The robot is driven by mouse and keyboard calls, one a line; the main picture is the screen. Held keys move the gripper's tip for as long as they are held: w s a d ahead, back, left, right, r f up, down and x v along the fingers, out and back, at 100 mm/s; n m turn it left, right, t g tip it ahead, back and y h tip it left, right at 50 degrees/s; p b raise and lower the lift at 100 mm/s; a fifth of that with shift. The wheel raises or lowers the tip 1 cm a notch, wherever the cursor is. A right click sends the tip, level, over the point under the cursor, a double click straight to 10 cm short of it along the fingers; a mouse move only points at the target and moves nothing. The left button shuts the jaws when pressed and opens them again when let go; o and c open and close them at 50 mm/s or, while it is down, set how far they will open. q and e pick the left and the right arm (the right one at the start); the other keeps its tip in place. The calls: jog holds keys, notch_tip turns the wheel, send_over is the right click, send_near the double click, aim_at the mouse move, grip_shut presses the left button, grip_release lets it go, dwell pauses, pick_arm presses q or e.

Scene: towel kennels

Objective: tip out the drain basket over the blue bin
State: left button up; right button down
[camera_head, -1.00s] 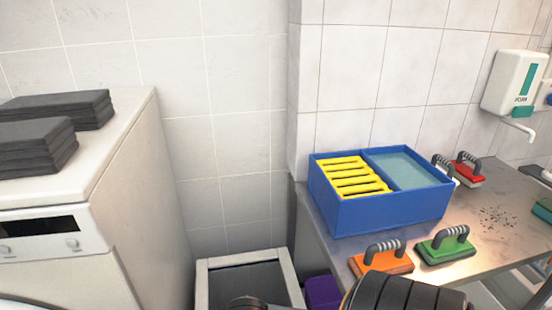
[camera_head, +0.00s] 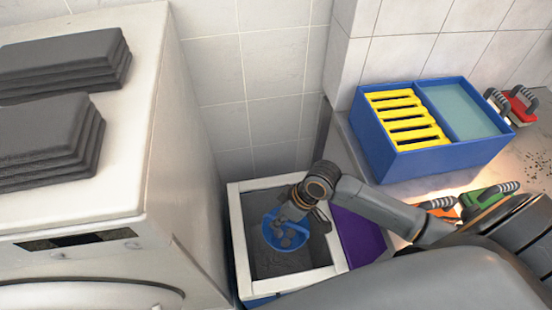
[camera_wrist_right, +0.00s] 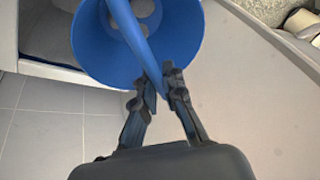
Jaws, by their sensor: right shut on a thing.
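The drain basket (camera_head: 269,232) is a blue round bowl with grey round spots inside; I cannot tell whether these are holes or lumps. It hangs within the outline of a square bin opening with a white rim (camera_head: 237,235). A strip of blue (camera_head: 260,301) shows below that rim at the front. My right gripper (camera_head: 296,208) is shut on the basket's blue handle. In the right wrist view, the fingers (camera_wrist_right: 161,88) pinch the handle, and the basket (camera_wrist_right: 95,45) lies beyond them. My left gripper is not in view.
A white machine with dark folded towels (camera_head: 60,60) stands left of the bin. A purple bin (camera_head: 358,235) is close on its right. The steel table holds a blue box (camera_head: 420,160) with yellow slats and several handled brushes, partly behind my arm.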

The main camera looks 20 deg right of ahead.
jog(key=w+r+n+p, duration=0.1)
jog(key=n+p, duration=0.1)
jog(key=w+r+n+g+p, duration=0.1)
jog(key=w+r+p, duration=0.1)
jog(key=p, duration=0.1)
jog(key=shift+w+d+n, duration=0.15)
jog(key=shift+w+n, duration=0.05)
jog(key=shift+n, duration=0.2)
jog(key=w+d+r+n+g+p, duration=0.2)
jog(key=w+r+n+p, duration=0.2)
jog(key=w+p, duration=0.15)
notch_tip(320, 180, down, 9)
jog(key=n+t+h+b, duration=0.3)
jog(key=t+h+b, duration=1.2)
jog(key=t+b, duration=0.1)
jog(key=shift+d+t+b, duration=0.4)
dwell(0.3)
